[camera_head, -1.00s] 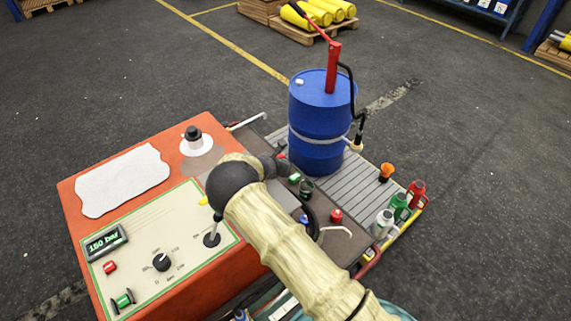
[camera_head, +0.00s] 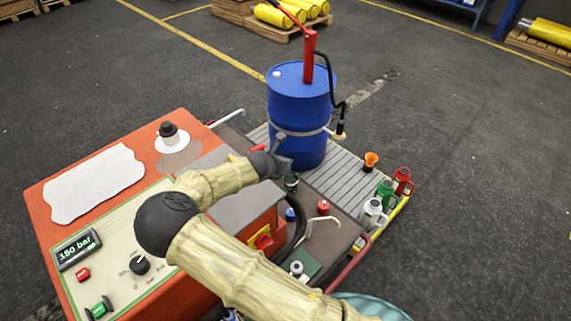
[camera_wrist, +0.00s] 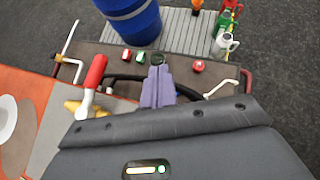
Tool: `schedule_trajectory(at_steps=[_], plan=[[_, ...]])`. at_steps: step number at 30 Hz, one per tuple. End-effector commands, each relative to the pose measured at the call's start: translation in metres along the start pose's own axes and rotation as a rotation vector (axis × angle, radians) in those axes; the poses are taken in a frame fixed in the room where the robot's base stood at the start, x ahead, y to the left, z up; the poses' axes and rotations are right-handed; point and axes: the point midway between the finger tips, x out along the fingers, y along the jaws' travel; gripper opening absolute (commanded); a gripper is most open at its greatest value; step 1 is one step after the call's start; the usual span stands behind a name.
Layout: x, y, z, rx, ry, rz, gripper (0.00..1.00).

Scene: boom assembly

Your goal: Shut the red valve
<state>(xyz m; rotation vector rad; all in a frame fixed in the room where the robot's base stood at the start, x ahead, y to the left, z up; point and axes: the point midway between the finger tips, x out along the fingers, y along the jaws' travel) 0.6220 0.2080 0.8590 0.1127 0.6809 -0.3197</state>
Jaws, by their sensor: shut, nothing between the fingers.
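A valve with a red lever handle (camera_wrist: 95,72) and a pale metal base stands at the left of the wrist view, with the red handle pointing up and away. In the head view only a small red piece of it (camera_head: 258,148) shows beside my wrist. My gripper (camera_wrist: 158,75) has its grey fingers together and empty, to the right of the red handle and apart from it. In the head view my gripper (camera_head: 284,158) is in front of the blue drum, partly hidden by my wrist.
A yellow handle (camera_wrist: 86,109) lies just below the red one. A blue drum (camera_head: 298,110) stands behind on a slatted deck (camera_head: 345,180). The orange control cabinet (camera_head: 105,265) is at left. Small bottles and cans (camera_head: 385,190) stand at right. A black hose (camera_wrist: 125,77) runs behind the fingers.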

Motion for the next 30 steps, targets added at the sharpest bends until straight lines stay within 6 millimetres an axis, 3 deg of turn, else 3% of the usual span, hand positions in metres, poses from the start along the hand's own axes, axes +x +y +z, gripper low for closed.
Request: schedule_trajectory(at_steps=[9, 25, 30], plan=[[-0.024, -0.024, 0.009, 0.003, 0.001, 0.002, 0.00], [-0.024, -0.026, 0.010, 0.009, 0.002, 0.000, 0.00], [-0.021, -0.054, 0.016, 0.169, 0.035, -0.040, 0.00]])
